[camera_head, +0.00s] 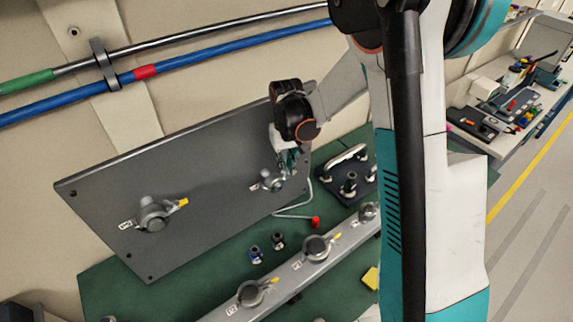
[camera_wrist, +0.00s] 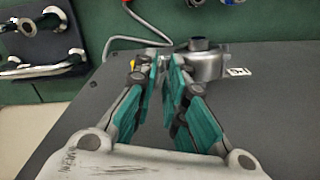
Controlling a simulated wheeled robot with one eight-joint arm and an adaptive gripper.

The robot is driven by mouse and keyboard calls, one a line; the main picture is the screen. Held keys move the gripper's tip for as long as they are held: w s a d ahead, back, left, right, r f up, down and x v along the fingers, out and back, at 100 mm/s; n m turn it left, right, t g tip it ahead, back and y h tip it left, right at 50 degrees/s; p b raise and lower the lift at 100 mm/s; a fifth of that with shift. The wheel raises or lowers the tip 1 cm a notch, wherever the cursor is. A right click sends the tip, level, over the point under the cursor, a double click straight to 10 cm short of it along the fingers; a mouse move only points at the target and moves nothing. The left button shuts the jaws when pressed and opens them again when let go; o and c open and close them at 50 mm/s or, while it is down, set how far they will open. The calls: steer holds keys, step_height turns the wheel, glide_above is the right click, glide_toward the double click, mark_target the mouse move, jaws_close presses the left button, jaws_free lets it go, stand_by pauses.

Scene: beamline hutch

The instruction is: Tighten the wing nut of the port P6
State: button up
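A grey port (camera_head: 270,181) with a small label sits at the right end of the dark tilted panel (camera_head: 215,175). It also shows in the wrist view as a round grey body (camera_wrist: 207,62) with a dark knob, its label to the right too small to read surely. A yellow tip (camera_wrist: 133,65), apparently of its wing nut, shows beside my left finger. My gripper (camera_wrist: 164,62) points at the port's left side, its teal fingers parted with a narrow gap. The fingers hide the wing's middle, so contact is unclear. In the head view my gripper (camera_head: 288,160) is just above the port.
Another port (camera_head: 153,215) with a yellow-tipped wing is at the panel's left. A grey rail with clamps (camera_head: 318,248) runs along the green bench. A red-ended hex key (camera_head: 315,222), small black and blue fittings (camera_head: 256,254) and a dark tray (camera_head: 350,182) lie nearby.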

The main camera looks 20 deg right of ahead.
jaws_close()
steer(key=shift+m+b, duration=0.3)
steer(key=shift+b, duration=0.05)
steer(key=shift+f+m+b, duration=0.15)
steer(key=shift+m+b, duration=1.75)
steer(key=shift+m, duration=0.7)
steer(key=shift+r, duration=0.2)
jaws_free()
